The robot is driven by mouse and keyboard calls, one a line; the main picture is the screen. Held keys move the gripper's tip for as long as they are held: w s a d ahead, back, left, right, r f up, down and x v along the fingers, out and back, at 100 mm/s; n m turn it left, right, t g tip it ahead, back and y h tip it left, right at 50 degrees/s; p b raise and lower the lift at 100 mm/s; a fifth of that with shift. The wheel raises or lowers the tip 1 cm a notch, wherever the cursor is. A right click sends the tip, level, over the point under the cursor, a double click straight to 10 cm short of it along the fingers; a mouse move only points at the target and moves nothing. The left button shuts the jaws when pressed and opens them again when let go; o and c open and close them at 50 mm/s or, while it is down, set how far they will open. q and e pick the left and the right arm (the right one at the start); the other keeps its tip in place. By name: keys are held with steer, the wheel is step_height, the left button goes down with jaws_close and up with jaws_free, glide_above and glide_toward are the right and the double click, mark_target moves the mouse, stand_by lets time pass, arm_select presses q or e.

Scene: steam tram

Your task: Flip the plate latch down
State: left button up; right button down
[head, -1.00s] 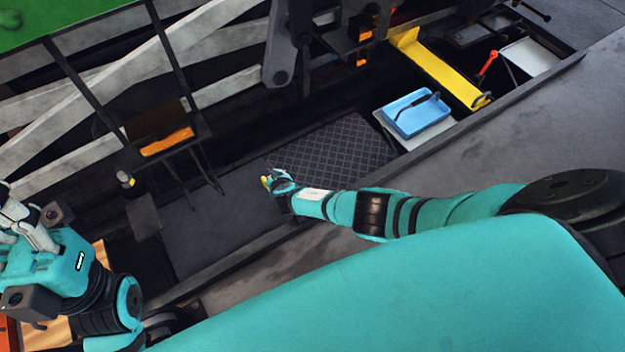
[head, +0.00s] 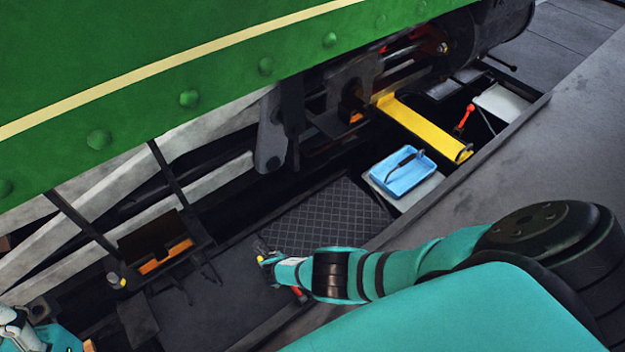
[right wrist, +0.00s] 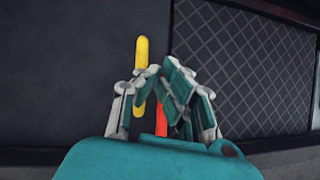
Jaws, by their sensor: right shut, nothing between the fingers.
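A small lever with a rounded yellow end (right wrist: 142,52) stands over the dark floor plates in the right wrist view; I take it for the plate latch. A red-orange strip (right wrist: 161,121) shows beside it, and I cannot tell if they are one part. My right gripper (right wrist: 160,74) is shut and empty, its fingers right at the yellow lever, partly covering it; contact is unclear. In the head view my right gripper (head: 265,258) is low over the plates. My left gripper (head: 14,322) is mostly cut off at the lower left corner.
A smooth dark plate (head: 200,292) adjoins a chequered plate (head: 325,215) in the sunken bay. Behind are a blue tray (head: 403,173), a yellow beam (head: 425,126) and a red-handled lever (head: 466,116). The tram's green side (head: 150,60) overhangs the bay.

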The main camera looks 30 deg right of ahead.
stand_by(0.7)
steer(key=shift+s+a+f, duration=0.1)
steer(key=s+r, duration=0.1)
steer(key=s, duration=0.3)
steer(key=s+a, duration=0.1)
steer(key=s, duration=0.3)
steer(key=s+a+r, duration=0.1)
steer(key=s, duration=0.4)
steer(key=shift+a+r, duration=0.15)
steer(key=shift+r, duration=0.2)
steer(key=shift+s, duration=0.1)
